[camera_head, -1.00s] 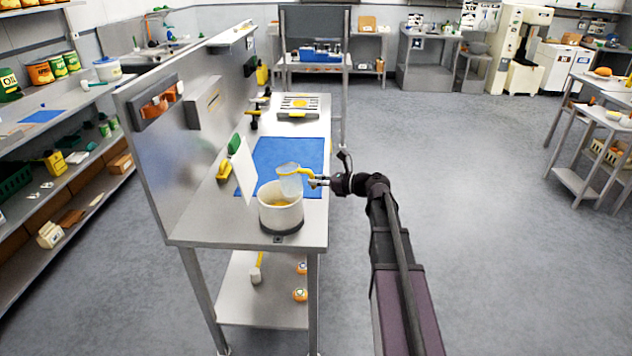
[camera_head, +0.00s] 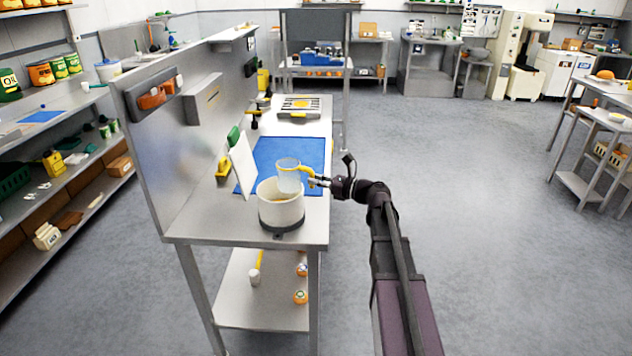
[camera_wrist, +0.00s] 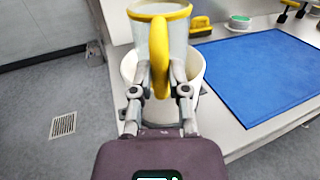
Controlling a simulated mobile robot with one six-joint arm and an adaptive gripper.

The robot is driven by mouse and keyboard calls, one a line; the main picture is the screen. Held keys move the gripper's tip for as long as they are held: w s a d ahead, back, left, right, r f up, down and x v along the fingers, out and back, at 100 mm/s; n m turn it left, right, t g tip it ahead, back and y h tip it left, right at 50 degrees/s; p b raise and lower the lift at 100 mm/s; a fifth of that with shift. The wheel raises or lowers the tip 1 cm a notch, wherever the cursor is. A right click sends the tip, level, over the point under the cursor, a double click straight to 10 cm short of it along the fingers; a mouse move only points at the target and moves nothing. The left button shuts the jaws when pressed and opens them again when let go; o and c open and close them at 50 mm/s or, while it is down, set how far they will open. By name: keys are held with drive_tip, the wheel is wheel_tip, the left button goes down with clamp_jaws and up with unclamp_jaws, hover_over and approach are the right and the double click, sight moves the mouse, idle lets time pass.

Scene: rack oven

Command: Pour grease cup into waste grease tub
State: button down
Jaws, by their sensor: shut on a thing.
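The grease cup (camera_head: 288,177) is a clear cup with a yellow rim and a yellow handle. My gripper (camera_head: 317,181) is shut on the handle and holds the cup above the waste grease tub. The tub (camera_head: 281,213) is white with a dark base and stands near the front of the steel bench; a little yellowish content shows inside it. In the wrist view the cup (camera_wrist: 161,35) looks close to upright, its yellow handle (camera_wrist: 160,70) between the fingers (camera_wrist: 160,88), with the tub (camera_wrist: 199,72) behind and below. What is in the cup cannot be made out.
A blue mat (camera_head: 300,155) lies on the bench behind the tub. A white board (camera_head: 243,165) leans at the left beside a yellow-and-green brush (camera_head: 224,167). A steel back panel (camera_head: 175,120) bounds the left side. The floor to the right is clear.

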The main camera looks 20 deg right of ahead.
drive_tip(key=shift+r, duration=0.2)
drive_tip(key=shift+r+p, duration=1.85)
drive_tip(key=shift+p, duration=0.15)
